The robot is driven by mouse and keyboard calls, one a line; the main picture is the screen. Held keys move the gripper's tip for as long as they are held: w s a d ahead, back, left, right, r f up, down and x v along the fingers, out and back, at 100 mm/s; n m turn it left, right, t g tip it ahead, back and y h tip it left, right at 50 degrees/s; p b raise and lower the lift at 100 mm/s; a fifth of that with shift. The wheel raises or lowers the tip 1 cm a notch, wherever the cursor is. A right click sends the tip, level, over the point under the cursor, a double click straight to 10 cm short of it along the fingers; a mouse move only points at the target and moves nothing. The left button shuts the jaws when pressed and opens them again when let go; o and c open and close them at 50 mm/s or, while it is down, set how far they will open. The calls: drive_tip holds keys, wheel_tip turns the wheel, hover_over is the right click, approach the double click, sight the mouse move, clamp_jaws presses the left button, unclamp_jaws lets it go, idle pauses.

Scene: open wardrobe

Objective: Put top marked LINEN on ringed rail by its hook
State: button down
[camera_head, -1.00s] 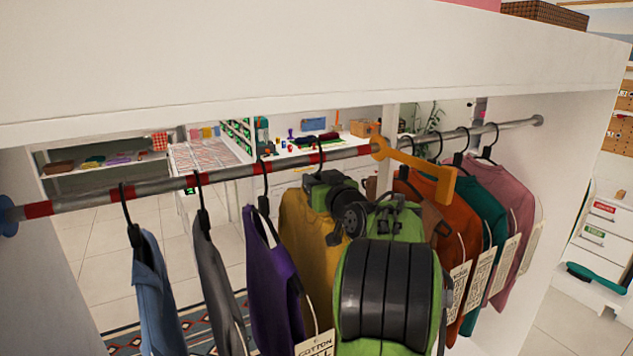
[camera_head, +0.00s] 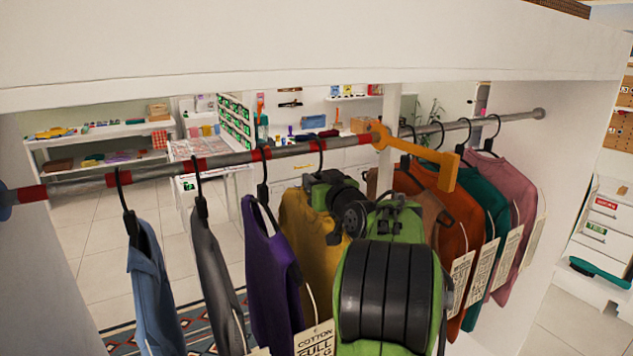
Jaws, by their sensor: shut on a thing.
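The ringed rail (camera_head: 225,160) runs across the wardrobe, grey with red bands on its left part. My gripper (camera_head: 338,208) is seen from behind at the shoulder of a mustard top (camera_head: 300,222); its fingers are hidden by my green and black arm. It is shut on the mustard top. That top's black hook (camera_head: 320,155) overlaps the rail; I cannot tell whether it rests on it. A tag reading COTTON (camera_head: 315,338) hangs below, beside the purple top. I cannot read LINEN on any tag.
Blue (camera_head: 155,285), grey (camera_head: 215,280) and purple (camera_head: 270,270) tops hang on the left. An orange bracket (camera_head: 425,160) sits on the rail just right of the mustard top. Rust (camera_head: 462,225), teal (camera_head: 487,205) and pink (camera_head: 515,190) tops hang beyond it. A white board (camera_head: 300,50) spans above.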

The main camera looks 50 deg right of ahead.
drive_tip(key=shift+f+b, duration=0.3)
drive_tip(key=c, duration=0.8)
unclamp_jaws()
drive_tip(key=b+v, duration=0.2)
drive_tip(key=v, duration=1.3)
drive_tip(key=shift+s+a+b, duration=0.2)
drive_tip(key=shift+s+b, duration=0.15)
drive_tip(key=shift+b, duration=0.05)
